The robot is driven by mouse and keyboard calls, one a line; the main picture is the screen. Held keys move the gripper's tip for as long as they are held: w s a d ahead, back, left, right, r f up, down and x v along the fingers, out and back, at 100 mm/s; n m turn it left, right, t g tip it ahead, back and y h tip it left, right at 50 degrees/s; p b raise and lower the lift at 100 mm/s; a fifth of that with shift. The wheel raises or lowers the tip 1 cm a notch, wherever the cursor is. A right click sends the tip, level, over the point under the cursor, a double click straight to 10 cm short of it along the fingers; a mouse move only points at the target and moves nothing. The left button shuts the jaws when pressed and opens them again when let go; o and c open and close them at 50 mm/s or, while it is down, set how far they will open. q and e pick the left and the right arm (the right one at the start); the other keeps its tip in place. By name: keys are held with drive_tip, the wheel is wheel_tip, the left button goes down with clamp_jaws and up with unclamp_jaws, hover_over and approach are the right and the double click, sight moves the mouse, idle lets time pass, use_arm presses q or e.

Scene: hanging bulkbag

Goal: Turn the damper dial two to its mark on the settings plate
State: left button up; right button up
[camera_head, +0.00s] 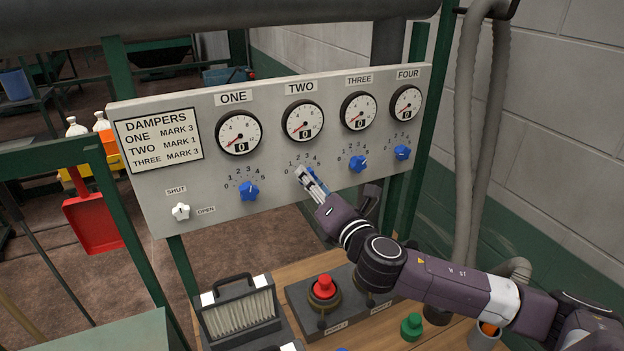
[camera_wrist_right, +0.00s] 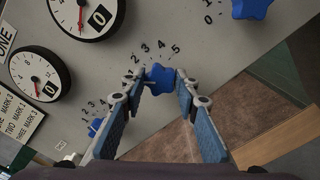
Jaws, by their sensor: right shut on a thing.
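Damper dial two (camera_wrist_right: 158,78) is a blue star-shaped knob on the grey panel, with printed numbers around it. My right gripper (camera_head: 306,178) reaches it from the lower right in the head view and hides most of it. In the right wrist view the gripper's blue-padded fingers (camera_wrist_right: 160,90) close on the knob from both sides. The knob's pointer direction is hidden. The settings plate (camera_head: 158,140) reads ONE mark 3, TWO mark 1, THREE mark 3. Gauge TWO (camera_head: 303,121) shows 0 in its window. My left gripper is out of view.
Blue dials one (camera_head: 249,190), three (camera_head: 358,163) and four (camera_head: 402,152) sit along the same panel. A white shut/open knob (camera_head: 181,211) is at lower left.

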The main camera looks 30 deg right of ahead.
idle(0.5)
drive_tip(key=o, duration=1.1)
drive_tip(key=shift+o, duration=0.2)
drive_tip(key=s, duration=1.2)
drive_tip(key=shift+a, duration=0.3)
